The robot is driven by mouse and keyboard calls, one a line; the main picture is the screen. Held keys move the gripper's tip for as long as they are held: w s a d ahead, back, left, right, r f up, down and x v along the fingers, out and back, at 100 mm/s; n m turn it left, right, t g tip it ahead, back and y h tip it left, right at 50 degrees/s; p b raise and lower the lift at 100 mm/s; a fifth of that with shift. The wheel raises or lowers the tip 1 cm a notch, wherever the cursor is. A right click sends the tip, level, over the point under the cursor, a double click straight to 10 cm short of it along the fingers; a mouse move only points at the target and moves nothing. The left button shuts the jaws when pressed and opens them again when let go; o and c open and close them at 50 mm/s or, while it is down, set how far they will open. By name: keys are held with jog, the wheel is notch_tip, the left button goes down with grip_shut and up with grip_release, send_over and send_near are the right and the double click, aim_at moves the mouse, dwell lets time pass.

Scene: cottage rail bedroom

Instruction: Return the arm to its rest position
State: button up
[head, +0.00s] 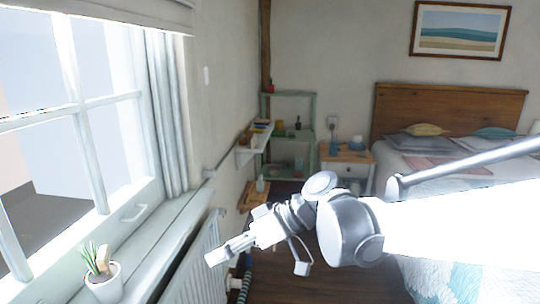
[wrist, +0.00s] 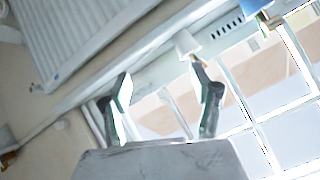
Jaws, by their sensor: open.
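My gripper (head: 212,257) is at the end of my arm in the head view, pointing left in front of the radiator (head: 198,270) and near the window sill. In the wrist view my gripper (wrist: 162,80) shows two dark fingers spread apart with nothing between them. The window and sill lie beyond the fingers. My arm reaches in from the right, and its bright links hide part of the bed.
A potted plant (head: 103,285) stands on the window sill (head: 150,240). Beyond are a wall shelf (head: 255,140), a green shelf unit (head: 290,100), a nightstand (head: 346,158) and a bed (head: 450,100). Dark floor (head: 340,287) shows between radiator and bed.

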jog(key=s+d+f+m+t+h+p, duration=0.1)
jog(key=s+d+m+t+h, duration=0.2)
jog(key=d, duration=1.1)
jog(key=s+d+m+t+h+p, duration=0.1)
jog(key=s+d+m+t+h, duration=0.2)
jog(key=s+d+m+h, duration=0.5)
jog(key=s+d+m, duration=0.1)
jog(key=d, duration=0.6)
jog(key=shift+s+f, duration=0.15)
jog(key=shift+f, duration=0.25)
jog(key=shift+t, duration=0.3)
